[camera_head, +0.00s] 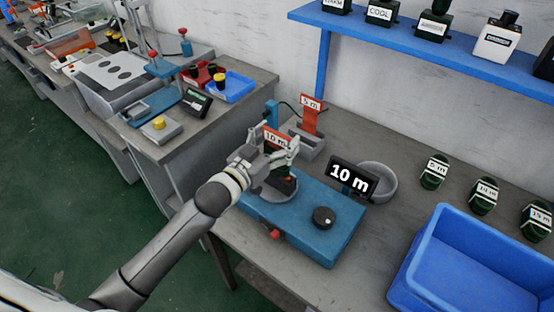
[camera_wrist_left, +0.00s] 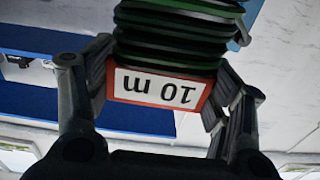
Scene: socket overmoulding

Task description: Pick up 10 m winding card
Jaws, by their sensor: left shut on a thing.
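The 10 m winding card (camera_head: 277,138) is red with a white "10 m" label. My left gripper (camera_head: 280,158) is shut on it above the round plate (camera_head: 278,190) of the blue winding machine (camera_head: 315,225). In the left wrist view the card (camera_wrist_left: 160,88) appears upside down between the two fingers (camera_wrist_left: 160,105). A ribbed dark green coil (camera_wrist_left: 178,35) adjoins the card there. Its dark green part also shows below the fingers in the head view (camera_head: 282,183). Whether it touches the plate cannot be told. My right gripper is not in view.
A black "10 m" display (camera_head: 353,178) and a grey bowl (camera_head: 384,182) stand behind the machine. A red "5 m" card (camera_head: 310,115) stands in a grey holder. Several labelled green coils (camera_head: 484,194) and a blue bin (camera_head: 470,270) are at right.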

